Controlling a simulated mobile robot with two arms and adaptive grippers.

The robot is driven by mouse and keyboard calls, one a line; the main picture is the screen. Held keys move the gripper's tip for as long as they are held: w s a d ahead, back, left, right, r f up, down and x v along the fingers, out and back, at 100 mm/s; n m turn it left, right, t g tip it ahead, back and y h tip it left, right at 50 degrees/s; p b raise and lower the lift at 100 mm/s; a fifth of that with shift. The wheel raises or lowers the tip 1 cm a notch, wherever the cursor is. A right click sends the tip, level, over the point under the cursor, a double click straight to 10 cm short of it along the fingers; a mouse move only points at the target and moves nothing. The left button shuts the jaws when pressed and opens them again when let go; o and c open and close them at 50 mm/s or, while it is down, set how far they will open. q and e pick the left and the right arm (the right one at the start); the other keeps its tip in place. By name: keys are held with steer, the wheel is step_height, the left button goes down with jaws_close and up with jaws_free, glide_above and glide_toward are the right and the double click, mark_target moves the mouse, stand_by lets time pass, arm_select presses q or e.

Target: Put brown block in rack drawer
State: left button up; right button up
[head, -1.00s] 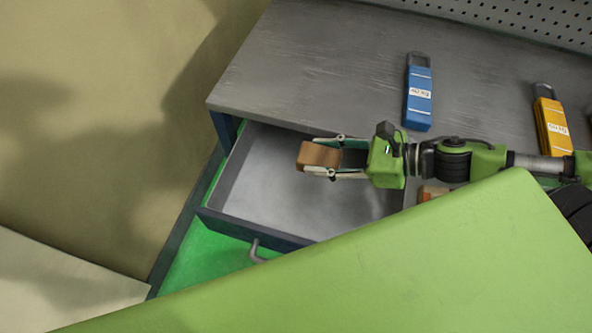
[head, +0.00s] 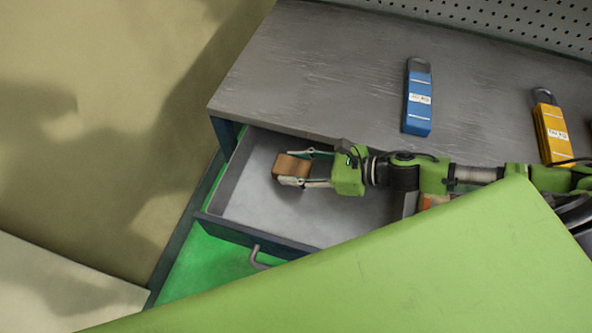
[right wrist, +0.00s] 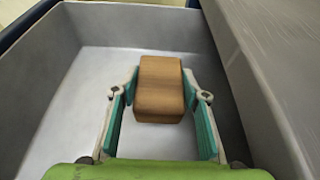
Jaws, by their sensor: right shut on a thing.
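The brown block (head: 291,166) is a small wooden block between the fingers of my right gripper (head: 298,168), which is shut on it. The pulled-out rack drawer (head: 262,236) has a grey inside and a dark front with a handle. The block is within the drawer's outline in the head view, toward its left part. In the right wrist view the block (right wrist: 160,88) shows between the teal finger pads, with the drawer floor (right wrist: 75,105) behind it. I cannot tell whether it touches the floor. My left gripper is not in view.
The grey worktop (head: 320,75) overhangs the drawer's back side. A blue padlock-shaped item (head: 418,100) and a yellow one (head: 551,130) lie on it. A perforated panel (head: 500,20) stands behind. A large green surface (head: 400,265) covers the lower right of the head view.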

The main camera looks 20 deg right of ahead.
steer(key=shift+f, duration=1.2)
steer(key=shift+s+f, duration=0.1)
steer(key=o, duration=1.2)
steer(key=shift+o, duration=0.2)
